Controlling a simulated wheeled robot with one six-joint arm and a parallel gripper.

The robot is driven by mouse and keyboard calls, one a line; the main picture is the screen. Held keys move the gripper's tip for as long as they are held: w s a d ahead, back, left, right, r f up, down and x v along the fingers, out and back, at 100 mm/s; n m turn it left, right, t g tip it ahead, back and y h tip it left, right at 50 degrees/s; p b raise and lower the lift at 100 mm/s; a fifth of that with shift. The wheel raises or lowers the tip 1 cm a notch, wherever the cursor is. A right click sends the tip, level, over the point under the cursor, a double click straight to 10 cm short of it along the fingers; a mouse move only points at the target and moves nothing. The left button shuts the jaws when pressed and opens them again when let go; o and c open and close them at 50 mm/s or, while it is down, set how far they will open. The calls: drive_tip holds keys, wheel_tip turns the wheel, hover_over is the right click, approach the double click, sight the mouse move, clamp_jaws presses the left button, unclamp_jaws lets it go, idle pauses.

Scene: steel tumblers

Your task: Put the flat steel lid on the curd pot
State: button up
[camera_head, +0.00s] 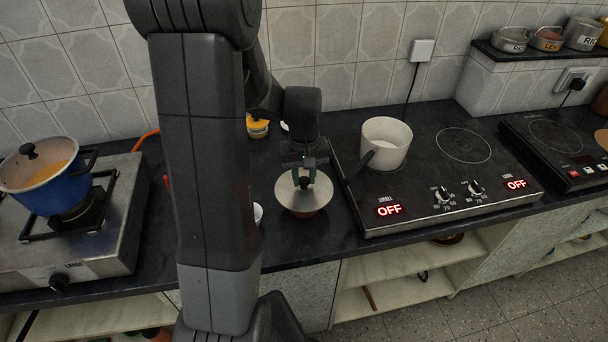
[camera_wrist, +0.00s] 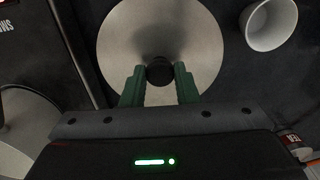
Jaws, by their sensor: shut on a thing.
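The flat steel lid (camera_head: 290,190) is a round, shiny disc with a dark knob, seen over the counter just left of the hob. It fills the upper middle of the wrist view (camera_wrist: 125,45). My gripper (camera_head: 304,180) comes down from above, its green fingers shut on the black knob (camera_wrist: 160,71). A reddish-brown vessel, likely the curd pot (camera_head: 305,213), shows as a thin strip under the lid's front edge. The lid hides most of it. I cannot tell whether the lid touches its rim or is just above it.
A white saucepan (camera_head: 386,143) stands on the black hob (camera_head: 450,205) to the right. A white cup (camera_wrist: 270,24) is close beside the lid. A yellow-topped jar (camera_head: 257,127) stands behind. A blue pot (camera_head: 50,190) sits on the gas stove (camera_head: 110,255) at left.

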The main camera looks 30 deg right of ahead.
drive_tip(key=shift+f, duration=0.1)
drive_tip(key=o, duration=1.1)
wheel_tip(320, 180, up, 14)
drive_tip(key=shift+f, duration=0.1)
